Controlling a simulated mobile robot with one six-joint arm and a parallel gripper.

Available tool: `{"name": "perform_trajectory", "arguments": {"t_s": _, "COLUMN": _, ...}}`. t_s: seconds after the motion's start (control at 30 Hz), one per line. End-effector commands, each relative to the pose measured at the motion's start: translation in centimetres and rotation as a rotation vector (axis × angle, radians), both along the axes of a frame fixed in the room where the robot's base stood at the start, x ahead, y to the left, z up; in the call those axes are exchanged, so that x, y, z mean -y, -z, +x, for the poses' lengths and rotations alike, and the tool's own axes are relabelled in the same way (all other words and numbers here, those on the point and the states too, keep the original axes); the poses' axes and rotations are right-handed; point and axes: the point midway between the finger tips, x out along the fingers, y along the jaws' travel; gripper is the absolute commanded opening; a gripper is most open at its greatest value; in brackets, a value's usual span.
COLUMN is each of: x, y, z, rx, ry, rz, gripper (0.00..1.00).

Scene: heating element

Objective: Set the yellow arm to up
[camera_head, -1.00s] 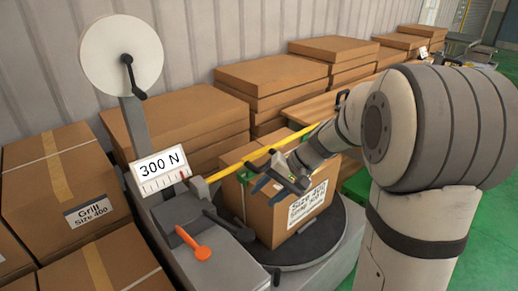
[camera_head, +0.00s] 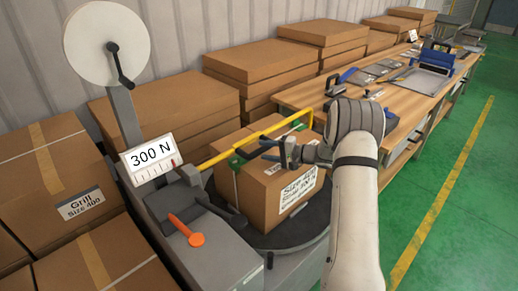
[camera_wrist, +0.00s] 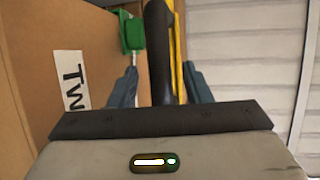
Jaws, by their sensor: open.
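The yellow arm (camera_head: 232,151) is a bent bar lying low across the top of a strapped cardboard box (camera_head: 256,198). It is hinged near the grey post on the left. In the wrist view the yellow arm (camera_wrist: 179,50) is a narrow strip right of a black handle (camera_wrist: 159,60). My gripper (camera_head: 272,150) is above the box, close to the bar. In the wrist view, my gripper (camera_wrist: 158,78) has its blue fingers apart, with the black handle between them. Whether they touch the handle I cannot tell.
The box sits on a dark turntable (camera_head: 294,232). Left of it are a 300 N display (camera_head: 152,154), an orange lever (camera_head: 187,231) and a white reel (camera_head: 105,43). Boxes line the wall; a wooden table (camera_head: 330,92) with tools stands behind. Green floor at right is open.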

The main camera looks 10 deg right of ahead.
Motion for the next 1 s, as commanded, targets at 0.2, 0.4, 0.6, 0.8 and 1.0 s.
{"name": "perform_trajectory", "arguments": {"t_s": 0.2, "x": -2.7, "y": 0.5, "z": 1.7, "rx": -0.002, "ry": -0.002, "rz": 0.000, "gripper": 0.44}}
{"name": "perform_trajectory", "arguments": {"t_s": 0.4, "x": -3.5, "y": 0.8, "z": 2.3, "rx": -0.002, "ry": 0.001, "rz": -0.001, "gripper": 0.44}}
{"name": "perform_trajectory", "arguments": {"t_s": 0.6, "x": -3.5, "y": 0.8, "z": 2.3, "rx": -0.002, "ry": 0.001, "rz": -0.001, "gripper": 0.44}}
{"name": "perform_trajectory", "arguments": {"t_s": 0.8, "x": -3.5, "y": 0.8, "z": 2.3, "rx": -0.002, "ry": 0.001, "rz": -0.001, "gripper": 0.29}}
{"name": "perform_trajectory", "arguments": {"t_s": 1.0, "x": -3.5, "y": 0.8, "z": 2.3, "rx": -0.002, "ry": 0.001, "rz": -0.001, "gripper": 0.13}}
